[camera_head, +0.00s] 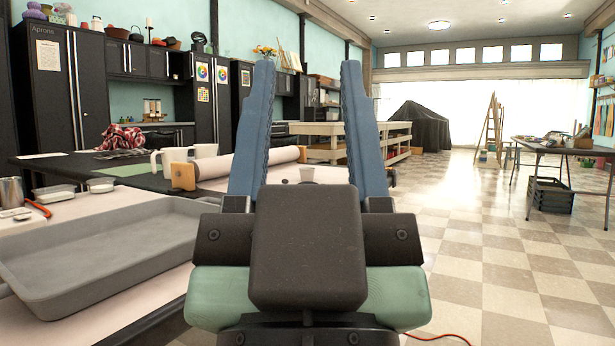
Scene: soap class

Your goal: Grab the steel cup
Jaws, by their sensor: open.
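My gripper (307,72) fills the middle of the view, with two long blue fingers pointing away from me and spread apart. Nothing shows held between them. A steel cup (11,192) stands upright at the far left edge of the view, on the near work table behind the grey tray. It is partly cut off by the frame edge. My gripper is well to the right of the cup and apart from it.
A large grey tray (95,292) lies on the near table (105,208). Small lidded dishes (54,192) and a red-handled tool (38,208) lie near the cup. White pitchers (174,158) and a paper roll (245,162) stand farther back. The checkered floor (490,255) at right is open.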

